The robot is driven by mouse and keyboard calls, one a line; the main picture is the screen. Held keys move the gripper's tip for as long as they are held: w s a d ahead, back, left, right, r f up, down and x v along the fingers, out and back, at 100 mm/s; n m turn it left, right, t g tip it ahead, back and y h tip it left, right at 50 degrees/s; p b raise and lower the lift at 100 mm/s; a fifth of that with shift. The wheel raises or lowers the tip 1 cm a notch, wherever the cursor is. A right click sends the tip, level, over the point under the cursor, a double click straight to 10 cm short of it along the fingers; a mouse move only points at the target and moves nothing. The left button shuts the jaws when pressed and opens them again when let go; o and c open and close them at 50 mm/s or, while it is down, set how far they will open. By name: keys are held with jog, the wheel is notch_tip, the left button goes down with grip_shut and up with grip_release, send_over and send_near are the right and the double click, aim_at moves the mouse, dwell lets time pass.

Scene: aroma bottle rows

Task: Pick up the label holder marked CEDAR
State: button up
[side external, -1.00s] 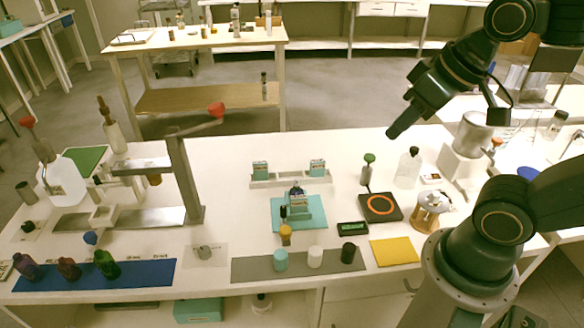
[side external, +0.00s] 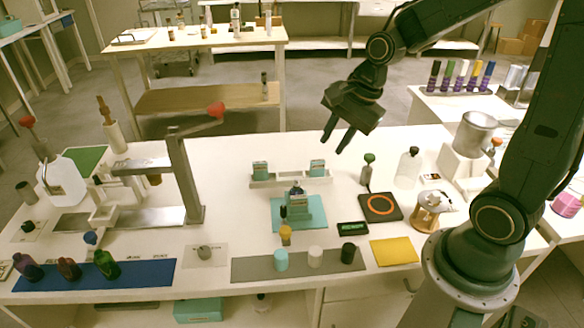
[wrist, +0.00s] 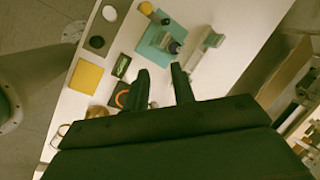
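Two small teal-and-grey blocks, likely label holders, stand on a white rack (side external: 290,181): a left one (side external: 260,170) and a right one (side external: 317,167). Another teal piece with a pale label (side external: 299,200) sits on a teal mat (side external: 284,224) in front of the rack. The lettering is too small to read, so I cannot tell which is marked CEDAR. My gripper (side external: 334,145) is open and empty, in the air above and behind the right end of the rack. In the wrist view its two fingers (wrist: 161,73) are spread apart, with the rack (wrist: 197,50) beyond them.
A black plate with an orange ring (side external: 380,207), a green-topped bottle (side external: 368,172) and a clear bottle (side external: 408,170) stand right of the rack. A grey stand with a red knob (side external: 182,175) is at left. Several caps stand on a grey mat (side external: 245,269) in front. The table behind the rack is clear.

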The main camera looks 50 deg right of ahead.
aim_at(299, 197)
jog(key=w+d+f+m+y, duration=0.1)
jog(key=w+f+m, duration=0.3)
jog(key=f+m, duration=0.5)
jog(key=shift+w+d+m+y, duration=0.15)
jog(key=shift+d+m+y, duration=0.15)
jog(key=shift+d, duration=0.45)
jog(key=shift+x, duration=4.25)
jog(key=shift+f, duration=0.1)
jog(key=shift+x, duration=2.55)
jog(key=shift+a, duration=0.1)
grip_shut()
